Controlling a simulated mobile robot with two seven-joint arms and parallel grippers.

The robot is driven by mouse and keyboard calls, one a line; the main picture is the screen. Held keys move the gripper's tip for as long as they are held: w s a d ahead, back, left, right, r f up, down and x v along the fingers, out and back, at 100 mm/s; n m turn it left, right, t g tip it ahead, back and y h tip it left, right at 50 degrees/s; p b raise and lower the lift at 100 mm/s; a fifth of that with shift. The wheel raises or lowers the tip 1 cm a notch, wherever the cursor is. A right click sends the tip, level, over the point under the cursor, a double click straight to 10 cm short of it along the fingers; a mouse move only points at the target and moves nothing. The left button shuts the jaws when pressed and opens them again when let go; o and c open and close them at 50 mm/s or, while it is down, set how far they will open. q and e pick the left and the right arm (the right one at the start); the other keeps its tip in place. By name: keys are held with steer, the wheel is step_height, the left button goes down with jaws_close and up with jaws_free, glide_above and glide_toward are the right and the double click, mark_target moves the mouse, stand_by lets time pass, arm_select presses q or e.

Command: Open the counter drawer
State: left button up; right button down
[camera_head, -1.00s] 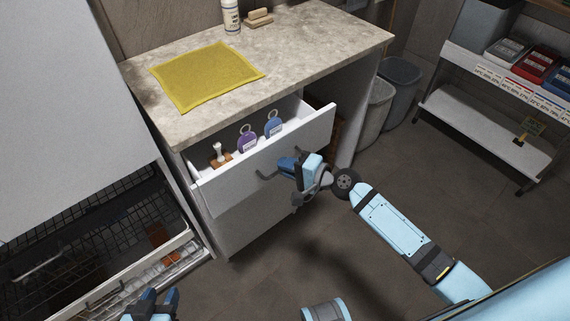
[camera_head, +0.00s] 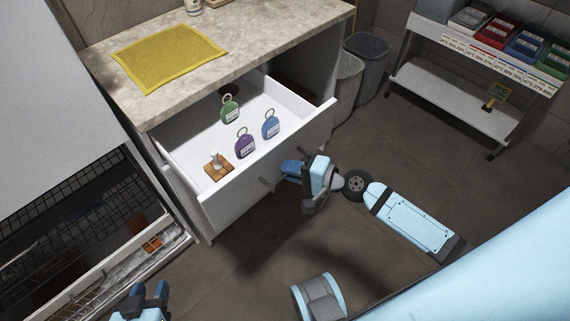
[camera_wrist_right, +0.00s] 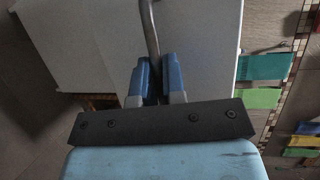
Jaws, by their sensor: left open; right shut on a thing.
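The counter drawer (camera_head: 222,206) is pulled well out from under the stone-topped counter (camera_head: 235,50) in the head view. Its inside shows a green tag, a purple tag, a blue tag and a small wooden-based stamp. My right gripper (camera_head: 283,172) is at the drawer front, shut on the bar handle (camera_head: 268,183). In the right wrist view the metal handle (camera_wrist_right: 150,35) runs between the fingers of the right gripper (camera_wrist_right: 158,75). My left gripper (camera_head: 150,292) is open and empty at the bottom left of the head view, away from the drawer.
A yellow cloth (camera_head: 168,52) lies on the counter. A low open unit with wire racks (camera_head: 75,215) stands left of the drawer. Grey bins (camera_head: 366,62) stand right of the counter, and a shelf with coloured boxes (camera_head: 497,28) is at upper right. The floor before the drawer is clear.

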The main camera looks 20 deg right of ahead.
steer(key=shift+s, duration=0.15)
arm_select(q)
steer(key=shift+s+f, duration=0.1)
steer(key=shift+f, duration=0.05)
arm_select(e)
steer(key=c, duration=1.2)
jaws_free()
steer(key=shift+c, duration=0.2)
arm_select(q)
steer(key=b, duration=0.3)
steer(key=shift+d, duration=0.3)
arm_select(e)
steer(key=v, duration=1.3)
steer(key=shift+s+d+r, duration=0.2)
steer(key=shift+s+d, duration=0.05)
steer(key=shift+d, duration=0.05)
arm_select(q)
steer(key=shift+a+f, duration=0.1)
steer(key=shift+a, duration=0.05)
